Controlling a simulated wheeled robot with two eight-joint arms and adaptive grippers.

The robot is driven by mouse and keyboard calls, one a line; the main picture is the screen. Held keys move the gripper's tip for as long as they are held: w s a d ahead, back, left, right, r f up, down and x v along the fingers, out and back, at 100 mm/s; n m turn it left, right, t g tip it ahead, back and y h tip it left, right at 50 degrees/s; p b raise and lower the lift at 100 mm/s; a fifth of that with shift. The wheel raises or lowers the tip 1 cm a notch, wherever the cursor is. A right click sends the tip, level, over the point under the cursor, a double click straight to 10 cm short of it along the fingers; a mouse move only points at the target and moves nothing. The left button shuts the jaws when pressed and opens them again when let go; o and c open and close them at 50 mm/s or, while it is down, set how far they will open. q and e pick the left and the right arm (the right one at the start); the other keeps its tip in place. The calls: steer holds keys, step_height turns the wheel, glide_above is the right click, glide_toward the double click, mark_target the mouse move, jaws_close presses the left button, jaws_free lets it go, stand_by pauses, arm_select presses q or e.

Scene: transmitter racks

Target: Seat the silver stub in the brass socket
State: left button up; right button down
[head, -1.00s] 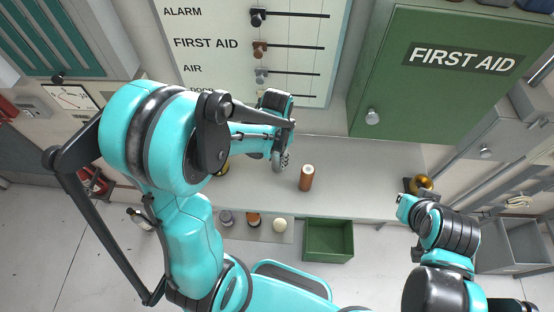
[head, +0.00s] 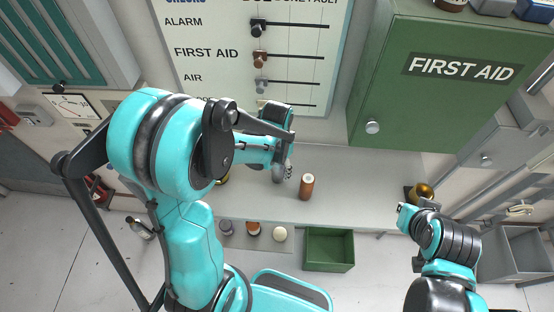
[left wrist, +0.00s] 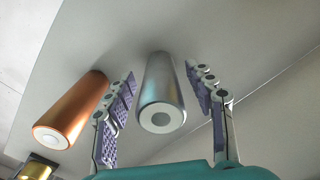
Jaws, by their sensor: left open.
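The silver stub (left wrist: 160,95) is a smooth upright-looking cylinder with a pale ringed end. In the left wrist view it is between the two fingers of my left gripper (left wrist: 168,98), which is open with gaps on both sides. In the head view my left gripper (head: 284,172) is low over the grey counter, and its arm hides most of the stub. A brass round piece (head: 420,193) sits at the counter's right end; another yellow piece (head: 223,180) is mostly hidden behind my left arm. I cannot tell which is the socket. My right gripper (head: 403,213) is near the right brass piece; its fingers are unclear.
A copper cylinder (head: 307,187) stands close to the right of my left gripper; it also shows in the left wrist view (left wrist: 72,112). A green bin (head: 330,249) and a ledge with several small knobs (head: 253,230) are in front. The counter (head: 365,180) is clear between the copper cylinder and right brass piece.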

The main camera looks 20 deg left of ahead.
arm_select(q)
step_height(320, 180, up, 12)
steer(key=shift+f+p, duration=0.1)
steer(key=shift+p, duration=0.75)
steer(key=s+r+n+t, duration=0.3)
steer(key=s+r+t, duration=0.2)
steer(key=s+t, duration=0.1)
steer(key=shift+s, duration=0.9)
steer(key=shift+o, duration=0.4)
steer(key=shift+s+r+t, duration=0.1)
steer(key=shift+s+t, duration=0.1)
steer(key=shift+t, duration=0.3)
steer(key=w+f+m+g, duration=0.2)
steer(key=m, duration=0.3)
steer(key=w+f+m+g+b, duration=0.1)
steer(key=w+f+m+g, duration=0.1)
steer(key=m, duration=0.3)
steer(key=w+f+m+g+b, duration=0.1)
steer(key=w+f+m+g, duration=0.1)
steer(key=w+f+m, duration=0.2)
steer(key=shift+w+d+f+m+g, duration=0.1)
steer(key=shift+m+g, duration=0.2)
steer(key=shift+m, duration=0.3)
steer(key=shift+w+f+m, duration=0.15)
steer(key=shift+f+m, duration=0.2)
steer(key=shift+m, duration=0.05)
steer(key=shift+f, duration=0.3)
step_height(320, 180, down, 7)
steer(key=shift+f+b, duration=0.2)
steer(key=shift+b, duration=0.4)
